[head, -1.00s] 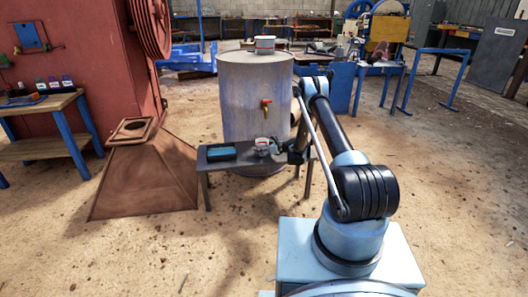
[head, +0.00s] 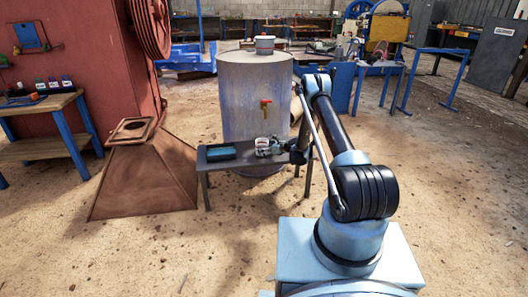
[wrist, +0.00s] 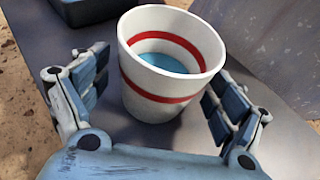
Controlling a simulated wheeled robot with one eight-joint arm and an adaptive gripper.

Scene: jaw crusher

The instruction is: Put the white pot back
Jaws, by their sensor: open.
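In the head view the pot (head: 262,142) is small and partly covered by my gripper (head: 272,149). In the wrist view my gripper (wrist: 158,78) is open, with one finger on each side of the pot. The left finger stands apart from the pot, and the right finger is close beside it. I cannot tell whether the right finger touches.
A dark tray-like box (head: 221,152) lies left of the pot on the bench. Another pale pot (head: 265,45) sits on the drum's top. Open floor lies in front.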

